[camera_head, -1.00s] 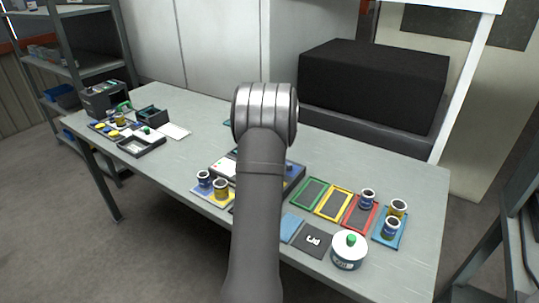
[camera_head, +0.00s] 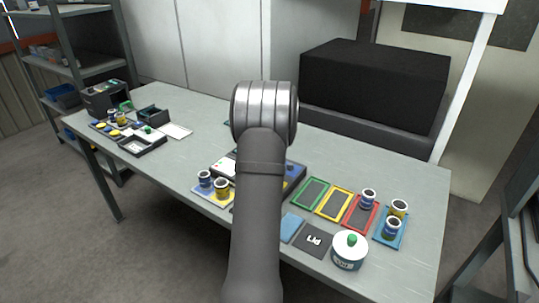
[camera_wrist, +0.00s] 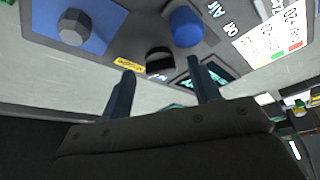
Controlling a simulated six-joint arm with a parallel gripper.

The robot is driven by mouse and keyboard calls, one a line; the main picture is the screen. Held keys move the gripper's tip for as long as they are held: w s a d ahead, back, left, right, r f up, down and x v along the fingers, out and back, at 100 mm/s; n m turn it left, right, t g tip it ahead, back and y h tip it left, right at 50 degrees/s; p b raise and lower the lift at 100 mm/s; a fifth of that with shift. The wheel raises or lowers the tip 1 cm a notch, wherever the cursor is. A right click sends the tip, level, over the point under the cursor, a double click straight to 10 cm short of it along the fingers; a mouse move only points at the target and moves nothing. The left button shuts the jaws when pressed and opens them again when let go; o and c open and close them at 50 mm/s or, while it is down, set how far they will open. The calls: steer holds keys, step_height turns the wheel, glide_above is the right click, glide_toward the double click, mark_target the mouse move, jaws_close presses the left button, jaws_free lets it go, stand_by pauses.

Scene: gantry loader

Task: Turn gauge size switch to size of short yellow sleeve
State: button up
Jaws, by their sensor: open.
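In the wrist view my gripper (camera_wrist: 162,86) is open, its two dark fingers apart below a black knob (camera_wrist: 160,59) on the grey gauge panel. No contact shows. A blue knob (camera_wrist: 186,27) and a grey hexagonal knob (camera_wrist: 73,27) on a blue plate are beside it. I cannot tell which is the size switch or read its setting. In the head view my arm hides the gripper and much of the gauge unit (camera_head: 295,178). I cannot tell which is short.
Green (camera_head: 311,193), yellow (camera_head: 334,203), red (camera_head: 353,225) and blue (camera_head: 378,237) trays lie right of the gauge. A white, green-topped pot (camera_head: 348,262) and a dark marked pad (camera_head: 305,248) are in front. A black box (camera_head: 374,84) is behind.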

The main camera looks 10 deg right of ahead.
steer(key=v, duration=1.6)
steer(key=shift+s+r, duration=0.2)
steer(key=shift+r, duration=0.15)
steer(key=shift+d, duration=0.1)
steer(key=x, duration=1.7)
steer(key=shift+w+f, duration=0.15)
steer(key=shift+f, duration=0.1)
steer(key=shift+r, duration=0.1)
